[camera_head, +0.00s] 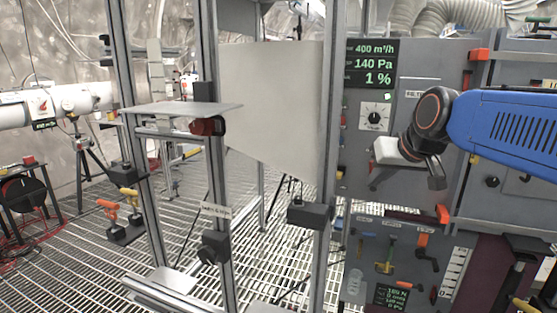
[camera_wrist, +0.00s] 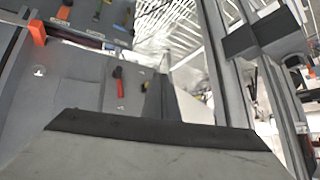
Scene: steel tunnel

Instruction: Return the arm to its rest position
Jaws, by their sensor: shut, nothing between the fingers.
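My arm (camera_head: 505,122) is blue and reaches in from the right edge of the head view, in front of the grey control panel. It ends in a black wrist joint with an orange ring. My gripper (camera_head: 436,176) hangs just below this joint, small and dark, beside a pale block. It is shut, with nothing seen held in it. In the wrist view a wide grey part with a dark edge fills the bottom and hides what lies below; the fingertips cannot be made out there.
The control panel (camera_head: 412,92) with a lit display (camera_head: 371,63) and knob (camera_head: 375,117) stands close behind the gripper. A metal frame (camera_head: 212,150) with a pale plate (camera_head: 275,110) and small shelf (camera_head: 180,108) stands to the left. Grating floor (camera_head: 180,215) shows between the posts.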

